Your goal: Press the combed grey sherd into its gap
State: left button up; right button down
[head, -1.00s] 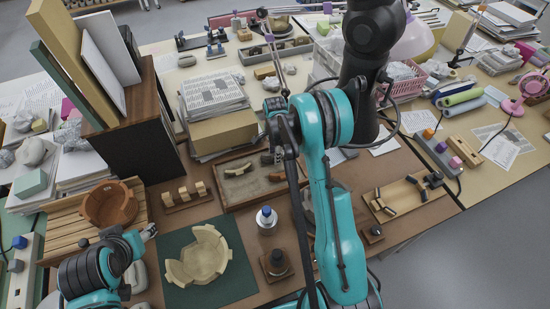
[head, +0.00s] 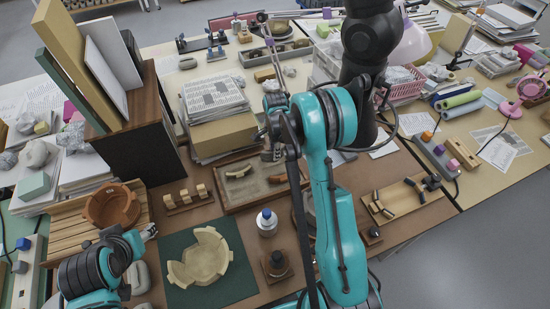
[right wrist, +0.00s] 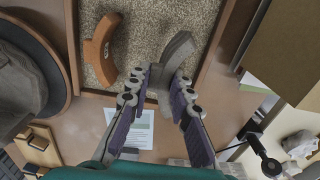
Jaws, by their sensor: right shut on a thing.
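The grey sherd (right wrist: 178,52), a curved bar, sits between the fingers of my right gripper (right wrist: 160,88), which is shut on it. In the right wrist view it is over the sand tray (right wrist: 207,22); I cannot tell whether it touches the sand. Combing on it is too small to make out. In the head view my right gripper (head: 271,152) is at the tray's back edge. A grey rounded vessel (right wrist: 18,75) shows at the left of the right wrist view on a dark round stand (right wrist: 62,95); its gap is not visible. My left gripper (head: 150,231) is small at lower left.
An orange sherd (right wrist: 100,48) lies in the tray, and a tan sherd (head: 238,172) too. A cream part-built bowl (head: 204,262) sits on a green mat (head: 240,285). Stacked papers on a box (head: 222,132) stand behind the tray.

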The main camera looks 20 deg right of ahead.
jog(key=shift+r+p, duration=0.85)
jog(key=shift+r, duration=1)
